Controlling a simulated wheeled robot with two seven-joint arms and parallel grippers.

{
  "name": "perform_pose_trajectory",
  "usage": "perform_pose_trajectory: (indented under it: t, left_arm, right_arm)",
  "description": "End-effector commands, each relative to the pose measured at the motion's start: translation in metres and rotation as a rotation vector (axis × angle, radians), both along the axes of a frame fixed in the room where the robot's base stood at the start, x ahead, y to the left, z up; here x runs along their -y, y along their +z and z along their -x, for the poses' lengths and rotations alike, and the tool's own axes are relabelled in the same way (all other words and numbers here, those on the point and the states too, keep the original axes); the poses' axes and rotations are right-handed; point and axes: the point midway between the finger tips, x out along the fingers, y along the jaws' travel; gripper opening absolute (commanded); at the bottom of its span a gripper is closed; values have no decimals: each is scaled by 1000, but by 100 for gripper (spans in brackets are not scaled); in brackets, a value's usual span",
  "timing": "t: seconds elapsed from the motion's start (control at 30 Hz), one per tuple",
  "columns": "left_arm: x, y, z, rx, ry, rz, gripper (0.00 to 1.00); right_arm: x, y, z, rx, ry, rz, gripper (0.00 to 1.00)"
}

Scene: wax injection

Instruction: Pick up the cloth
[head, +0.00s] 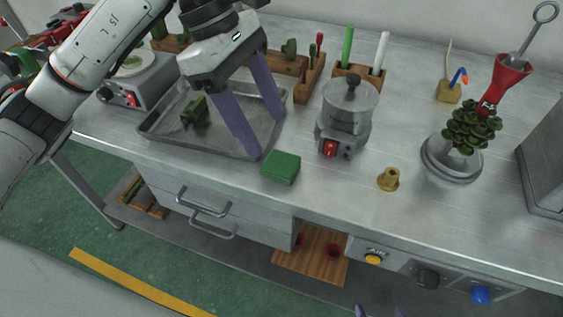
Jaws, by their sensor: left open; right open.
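I cannot make out a clear cloth. A green block-shaped item (281,167), which may be a folded cloth, lies on the steel bench near its front edge. My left gripper (262,133) is open, its purple fingers pointing down over the right part of a grey metal tray (220,148). Its nearer fingertip is behind and left of the green item, apart from it, with nothing between the fingers. A small dark green piece (194,112) sits in the tray. Only the purple fingertips of my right gripper (381,311) show at the bottom edge, apart and empty.
Right of the green item stand a wax pot (346,117) with a red switch, a brass piece (389,179), and a green wax tree with a red funnel (512,72). A wooden rack (310,78) is behind. Drawers (205,203) and control knobs line the bench front.

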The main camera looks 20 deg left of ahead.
Motion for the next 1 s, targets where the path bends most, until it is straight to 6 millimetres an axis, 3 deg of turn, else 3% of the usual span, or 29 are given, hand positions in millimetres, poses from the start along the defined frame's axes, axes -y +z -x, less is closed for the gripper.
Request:
perform_pose_trajectory:
  t: [0.27,0.53,0.87,1.0]
  left_arm:
    - [10,-24,2,-3,-2,4,61]
    - [23,-60,5,-3,-3,6,61]
    - [26,-67,5,0,-2,5,61]
    - [26,-66,5,0,-1,5,37]
  right_arm:
    - [-1,0,0,1,0,-2,64]
    - [0,-2,2,-6,-1,-2,64]
    - [0,-3,3,-8,-1,0,64]
    - [1,-2,3,-7,-2,0,64]
